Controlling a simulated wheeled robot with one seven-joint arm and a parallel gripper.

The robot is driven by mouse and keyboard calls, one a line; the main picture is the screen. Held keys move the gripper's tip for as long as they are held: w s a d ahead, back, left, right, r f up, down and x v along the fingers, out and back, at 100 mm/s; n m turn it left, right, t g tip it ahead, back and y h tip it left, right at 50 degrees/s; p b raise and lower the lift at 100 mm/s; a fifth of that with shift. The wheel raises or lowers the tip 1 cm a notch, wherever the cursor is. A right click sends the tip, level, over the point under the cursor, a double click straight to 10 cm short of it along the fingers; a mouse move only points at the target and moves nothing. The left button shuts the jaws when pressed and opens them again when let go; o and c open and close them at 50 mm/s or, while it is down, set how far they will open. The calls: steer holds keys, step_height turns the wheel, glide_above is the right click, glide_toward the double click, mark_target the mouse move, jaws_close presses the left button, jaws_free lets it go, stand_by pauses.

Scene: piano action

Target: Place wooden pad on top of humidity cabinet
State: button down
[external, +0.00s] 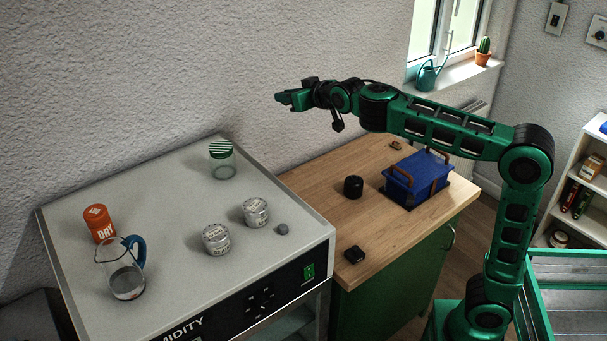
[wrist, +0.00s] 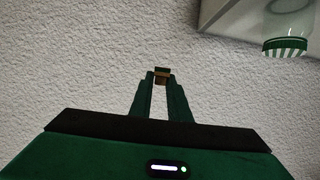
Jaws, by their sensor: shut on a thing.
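The humidity cabinet (external: 165,185) stands at the left in the external view, with a flat grey top and a black front panel. My gripper (external: 283,99) is raised near the wall, above and to the right of the cabinet's back edge. In the wrist view my gripper (wrist: 161,78) is shut on a small brown piece, which I take as the wooden pad (wrist: 162,79). Only a little of the pad shows between the fingertips. The cabinet's edge also shows at the upper right of the wrist view (wrist: 222,14).
On the cabinet stand a green-lidded jar (external: 222,160), two tins (external: 216,239) (external: 256,212), a grey lump (external: 282,229), an orange can (external: 98,223) and a glass jug (external: 122,272). A blue toolbox (external: 415,178) and small black items sit on the wooden counter (external: 315,195). The cabinet's middle is clear.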

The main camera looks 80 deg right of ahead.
steer(key=shift+r, duration=0.9)
steer(key=s+a+n+t+y, duration=0.2)
steer(key=a+n+t+y, duration=0.15)
steer(key=a, duration=2.85)
glide_above(269, 195)
steer(key=shift+n+g+y, duration=0.35)
steer(key=shift+n+g, duration=0.1)
step_height(269, 195, down, 12)
steer(key=shift+a+f, duration=0.15)
steer(key=shift+f, duration=2.1)
steer(key=c, duration=1.7)
jaws_free()
steer(key=shift+o, duration=0.2)
